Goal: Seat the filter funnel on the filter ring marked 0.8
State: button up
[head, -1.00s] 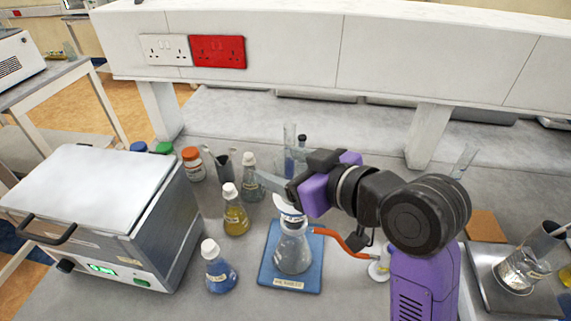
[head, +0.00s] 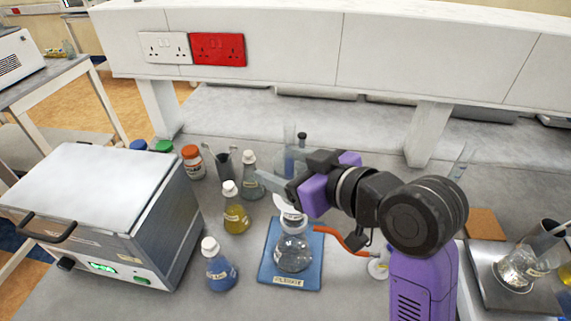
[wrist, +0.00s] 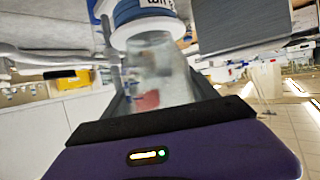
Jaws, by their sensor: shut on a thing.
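My gripper (head: 268,183) is above the flask, its grey fingers pointing left. In the wrist view it is shut on the filter funnel (wrist: 157,72), a clear, see-through body between the fingers. A blue and white collar (wrist: 148,22) with partly cut-off dark lettering shows at the funnel's end. In the head view a white piece with a blue band (head: 288,207) shows below the fingers, at the mouth of a clear conical flask (head: 293,252). I cannot tell whether they touch. The mark 0.8 is not readable, and the fingers hide much of the funnel.
The flask stands on a blue mat (head: 270,279), with an orange hose (head: 345,240) to its right. Yellow (head: 236,218) and blue (head: 219,270) flasks stand left, beside a grey bath (head: 150,235). A balance with a beaker (head: 515,268) is at right.

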dwell(0.4)
jog(key=o, duration=1.4)
jog(key=shift+o, duration=0.2)
jog(key=b+v, duration=0.1)
jog(key=v, duration=0.6)
jog(key=shift+s+d, duration=0.3)
jog(key=shift+s, duration=0.05)
